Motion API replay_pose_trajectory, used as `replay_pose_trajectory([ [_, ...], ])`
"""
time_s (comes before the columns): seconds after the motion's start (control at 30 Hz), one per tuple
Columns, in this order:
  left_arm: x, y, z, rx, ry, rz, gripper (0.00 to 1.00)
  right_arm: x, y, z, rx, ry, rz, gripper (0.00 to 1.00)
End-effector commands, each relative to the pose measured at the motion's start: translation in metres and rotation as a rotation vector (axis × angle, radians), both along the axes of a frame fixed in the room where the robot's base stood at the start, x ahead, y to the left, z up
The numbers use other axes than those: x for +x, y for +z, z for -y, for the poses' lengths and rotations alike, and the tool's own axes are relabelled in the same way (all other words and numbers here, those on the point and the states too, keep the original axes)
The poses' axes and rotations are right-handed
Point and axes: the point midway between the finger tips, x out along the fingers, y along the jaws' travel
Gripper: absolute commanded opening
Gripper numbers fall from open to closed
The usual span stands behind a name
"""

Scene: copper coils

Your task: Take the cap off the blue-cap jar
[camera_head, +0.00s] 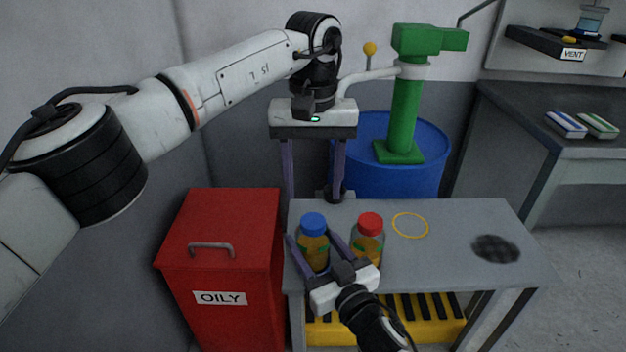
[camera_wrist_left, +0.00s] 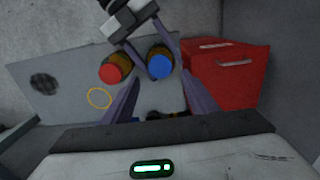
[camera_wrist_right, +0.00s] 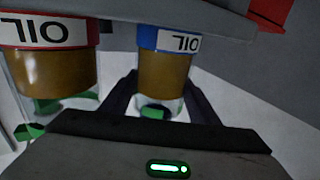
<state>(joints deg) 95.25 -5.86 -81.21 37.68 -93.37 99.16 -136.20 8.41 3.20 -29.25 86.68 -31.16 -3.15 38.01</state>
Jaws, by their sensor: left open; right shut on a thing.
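The blue-cap jar (camera_head: 313,257) is upright at the left of the grey table, its blue cap (camera_head: 313,222) on top. My right gripper (camera_head: 312,240) is shut on the jar's body from the front, one finger on each side. The right wrist view also shows this jar (camera_wrist_right: 168,75), with brown liquid and an OIL label. My left gripper (camera_head: 314,192) is open and empty, pointing down behind and above the jar. In the left wrist view the blue cap (camera_wrist_left: 161,65) lies beyond and between its fingers, not touched.
A red-cap jar (camera_head: 368,250) stands close to the right. The table (camera_head: 440,225) bears a yellow ring (camera_head: 410,225) and a dark round patch (camera_head: 496,249). A red OILY bin (camera_head: 222,240) is at the left. A blue drum (camera_head: 440,165) with a green pump (camera_head: 405,110) stands behind.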

Motion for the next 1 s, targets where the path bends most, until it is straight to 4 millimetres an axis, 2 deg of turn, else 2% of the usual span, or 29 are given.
replay_pose_trajectory([
  [0.3,0.000,-0.047,-0.001,0.001,-0.005,-0.003,0.53,0.000,0.000,0.000,0.000,0.000,-0.001,0.00],
  [0.5,0.000,-0.069,0.000,0.000,-0.003,0.000,0.53,0.000,0.000,0.000,-0.001,0.000,0.000,0.00],
  [0.87,0.000,-0.076,-0.001,0.000,-0.002,0.001,0.53,0.000,0.000,0.000,-0.001,0.000,0.000,0.00],
  [0.9,0.000,-0.076,-0.001,0.000,-0.002,0.001,0.52,0.000,0.000,0.000,-0.001,0.000,0.000,0.00],
  [1.0,0.000,-0.076,-0.001,0.000,-0.002,0.001,0.35,0.000,0.000,0.000,-0.001,0.000,0.000,0.00],
])
